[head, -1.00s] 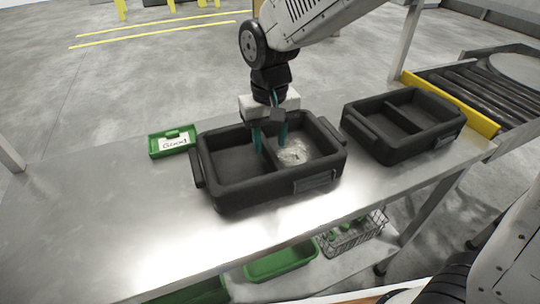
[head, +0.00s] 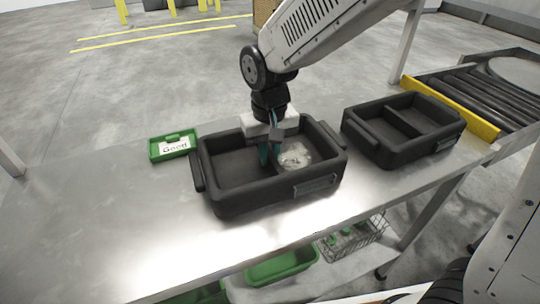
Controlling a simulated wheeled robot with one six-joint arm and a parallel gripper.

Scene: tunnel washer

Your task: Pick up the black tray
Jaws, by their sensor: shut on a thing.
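A black tray (head: 225,197) with two compartments sits on the metal table in the middle of the head view. Its right compartment holds a clear, crumpled plastic-looking item (head: 295,156); its left compartment looks empty. My gripper (head: 270,157) points down into this tray, its teal fingers shut on the tray's central divider. The fingers hide much of the divider. The tray looks level and appears to rest on the table. A second black tray (head: 375,150), also divided and empty, stands to the right, apart from the first.
A small green tray (head: 158,151) with a "Good" label lies left of the held tray. The metal table (head: 90,220) is clear at the left and front. A roller conveyor (head: 475,95) with a yellow edge is at the right. Green bins (head: 283,268) and a wire basket (head: 355,240) sit below.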

